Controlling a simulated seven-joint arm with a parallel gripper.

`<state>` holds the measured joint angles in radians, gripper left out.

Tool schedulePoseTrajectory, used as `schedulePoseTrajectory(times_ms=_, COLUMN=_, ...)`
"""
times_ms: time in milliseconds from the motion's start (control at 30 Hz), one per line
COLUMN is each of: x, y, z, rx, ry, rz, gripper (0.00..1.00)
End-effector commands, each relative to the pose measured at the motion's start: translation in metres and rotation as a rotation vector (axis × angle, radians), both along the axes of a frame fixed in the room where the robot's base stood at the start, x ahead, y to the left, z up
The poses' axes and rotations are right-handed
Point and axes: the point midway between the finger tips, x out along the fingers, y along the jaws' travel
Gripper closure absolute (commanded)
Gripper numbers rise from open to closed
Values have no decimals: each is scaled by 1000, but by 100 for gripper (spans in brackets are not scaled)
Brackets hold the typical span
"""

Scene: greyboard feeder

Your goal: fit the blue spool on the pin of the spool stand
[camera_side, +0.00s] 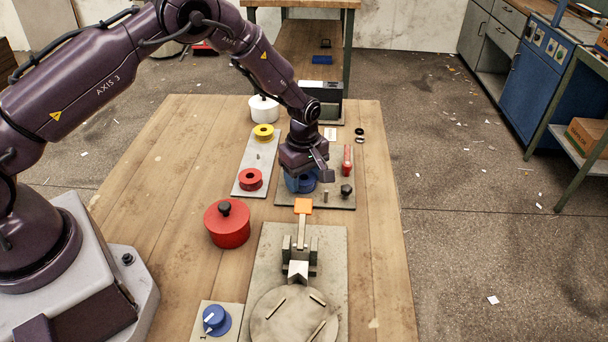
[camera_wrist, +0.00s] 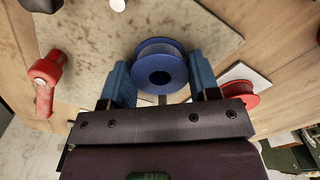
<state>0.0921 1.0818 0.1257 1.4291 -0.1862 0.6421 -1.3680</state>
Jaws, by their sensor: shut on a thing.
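The blue spool (camera_wrist: 160,68) is between the two blue fingers of my gripper (camera_wrist: 162,82) in the wrist view, its round flange and centre hole facing the camera. In the side view my gripper (camera_side: 304,180) is over the left part of the right-hand grey board, with the blue spool (camera_side: 306,184) partly hidden under it. I cannot tell whether the spool touches the board. The spool stand (camera_side: 248,168) looks to be the narrow light plate to the left. It carries a yellow spool (camera_side: 263,132), a red spool (camera_side: 251,179) and a short bare pin (camera_side: 258,156) between them.
The grey board (camera_side: 335,195) under my gripper bears a red-handled part (camera_side: 347,158), a black knob (camera_side: 346,190) and a small post. A red lidded pot (camera_side: 228,224), a white pot (camera_side: 263,108) and a fixture plate (camera_side: 330,250) stand around. Bare wood lies left of the stand.

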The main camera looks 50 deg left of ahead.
Motion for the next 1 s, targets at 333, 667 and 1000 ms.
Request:
schedulePoseTrajectory(times_ms=333, x=0, y=0, z=0, rx=0, ry=0, rz=-1, gripper=66)
schedulePoseTrajectory(times_ms=667, x=0, y=0, z=-1, rx=0, ry=0, rz=-1, gripper=15)
schedulePoseTrajectory(times_ms=1000, x=1, y=0, z=27, rx=1, ry=-4, rz=-1, gripper=15)
